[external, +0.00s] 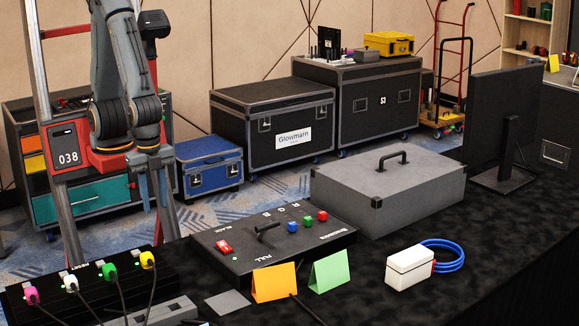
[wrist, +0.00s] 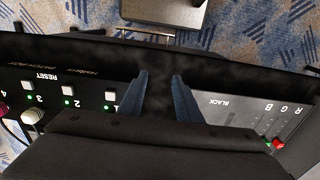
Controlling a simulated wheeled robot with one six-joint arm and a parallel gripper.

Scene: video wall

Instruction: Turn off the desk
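The desk is a black control console (external: 338,233) on the dark table, marked FULL, BLACK, R, G and B. It has a red switch (external: 223,246) at its left end, a black lever (external: 267,229), and blue (external: 292,226), green (external: 307,221) and red (external: 322,216) slider knobs. In the wrist view the desk (wrist: 235,108) lies to the right, partly hidden by a finger and the gripper body. The red switch cannot be made out there. My gripper (external: 154,190) is open and empty, raised left of the desk; its spread fingers (wrist: 161,80) show in the wrist view.
A power box (external: 15,300) with coloured plugs and cables stands left of the desk. Orange (external: 275,281) and green (external: 329,270) cards stand before it. A grey case (external: 390,190) lies behind, a white box (external: 409,268) with blue cable right.

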